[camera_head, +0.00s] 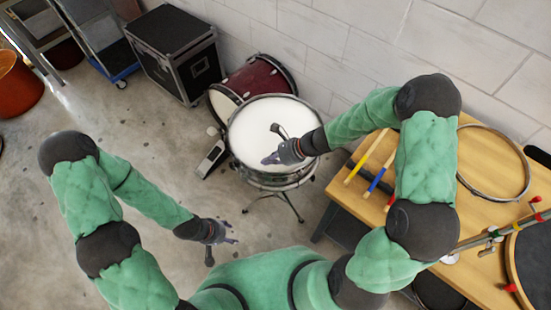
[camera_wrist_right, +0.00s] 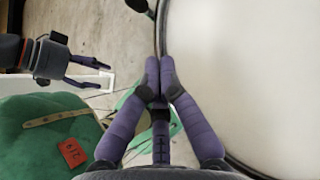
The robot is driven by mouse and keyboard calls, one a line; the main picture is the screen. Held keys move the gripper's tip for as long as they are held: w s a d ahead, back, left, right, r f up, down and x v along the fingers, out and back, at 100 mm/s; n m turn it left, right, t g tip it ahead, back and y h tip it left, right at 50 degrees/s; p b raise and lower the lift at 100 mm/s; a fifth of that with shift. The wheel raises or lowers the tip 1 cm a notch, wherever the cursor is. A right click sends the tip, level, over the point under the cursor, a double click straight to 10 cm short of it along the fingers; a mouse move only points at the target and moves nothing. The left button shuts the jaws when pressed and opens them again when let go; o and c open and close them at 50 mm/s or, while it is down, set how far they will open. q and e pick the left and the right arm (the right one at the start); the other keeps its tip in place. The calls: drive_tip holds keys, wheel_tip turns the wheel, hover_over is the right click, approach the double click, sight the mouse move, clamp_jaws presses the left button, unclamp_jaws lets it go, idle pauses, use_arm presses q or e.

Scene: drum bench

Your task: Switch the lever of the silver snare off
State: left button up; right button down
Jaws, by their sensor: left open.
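The silver snare (camera_head: 252,140) has a white head and a shiny metal shell, and stands on a thin stand in the middle of the head view. Its white head (camera_wrist_right: 260,70) fills the right of the wrist view, with its rim beside my fingers. My right gripper (camera_head: 268,160) appears over the near part of the drum in the head view. Its purple fingertips (camera_wrist_right: 159,65) are together, with nothing visible between them. I cannot make out the lever. My left gripper (camera_head: 228,230) is open and empty, low and left of the snare; it also shows in the wrist view (camera_wrist_right: 103,75).
A dark red bass drum (camera_head: 262,78) lies behind the snare, and a black case (camera_head: 180,60) stands behind left. A pedal (camera_head: 213,158) is left of the snare. A wooden table (camera_head: 480,160) with sticks and a hoop stands right.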

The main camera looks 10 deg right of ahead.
sight(250, 166)
drive_tip(key=b+x, duration=0.1)
drive_tip(key=x, duration=0.2)
drive_tip(key=shift+a+f, duration=0.15)
drive_tip(key=shift+f, duration=0.1)
drive_tip(key=a, duration=0.1)
drive_tip(key=w+a, duration=0.1)
drive_tip(key=a, duration=0.1)
drive_tip(key=shift+w+b, duration=0.1)
drive_tip(key=shift+b, duration=0.25)
drive_tip(key=shift+w+a, duration=0.2)
drive_tip(key=shift+a, duration=0.25)
drive_tip(key=shift+r, duration=0.1)
drive_tip(key=shift+w, duration=0.1)
